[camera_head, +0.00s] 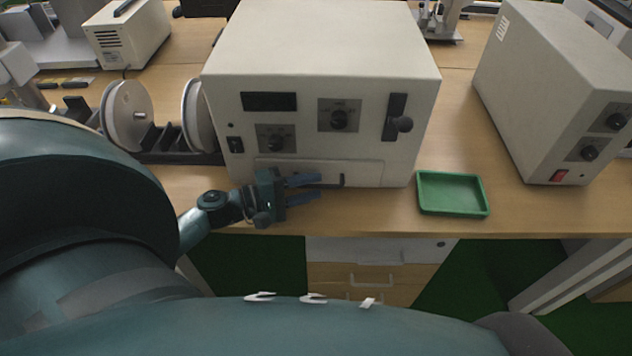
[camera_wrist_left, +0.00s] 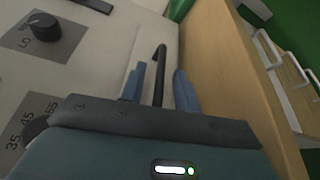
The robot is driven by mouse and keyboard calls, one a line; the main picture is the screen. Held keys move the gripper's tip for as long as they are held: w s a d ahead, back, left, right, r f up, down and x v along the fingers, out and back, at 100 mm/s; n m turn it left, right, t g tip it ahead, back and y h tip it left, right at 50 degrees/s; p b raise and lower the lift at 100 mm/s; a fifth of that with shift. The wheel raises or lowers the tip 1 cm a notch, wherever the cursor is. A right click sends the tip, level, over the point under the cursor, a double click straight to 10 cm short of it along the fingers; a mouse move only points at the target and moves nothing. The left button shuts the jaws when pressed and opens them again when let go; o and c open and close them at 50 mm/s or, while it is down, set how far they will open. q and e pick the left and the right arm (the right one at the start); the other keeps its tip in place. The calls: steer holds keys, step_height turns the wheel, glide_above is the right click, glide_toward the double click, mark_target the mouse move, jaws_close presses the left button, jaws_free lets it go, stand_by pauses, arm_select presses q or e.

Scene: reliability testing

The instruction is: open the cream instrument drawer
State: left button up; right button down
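The cream instrument (camera_head: 320,60) stands on the wooden bench in the middle of the head view. Its drawer front (camera_head: 300,172) runs along the bottom of its face and looks shut. A dark drawer handle (camera_head: 342,181) sticks out of it; it also shows in the left wrist view (camera_wrist_left: 160,72). My left gripper (camera_head: 319,186) is open and empty, low in front of the drawer. In the left wrist view its blue fingers (camera_wrist_left: 158,88) appear on either side of the handle, with gaps. In the head view the handle lies just right of the fingertips. My right gripper is not in view.
A green tray (camera_head: 452,211) lies on the bench right of the instrument. Another cream box with knobs (camera_head: 545,75) stands further right. Black-based reels (camera_head: 130,115) stand close on the left. The bench's front edge runs just below my left gripper.

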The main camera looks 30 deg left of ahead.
arm_select(q)
steer(key=shift+x, duration=0.95)
jaws_close()
steer(key=shift+s, duration=0.1)
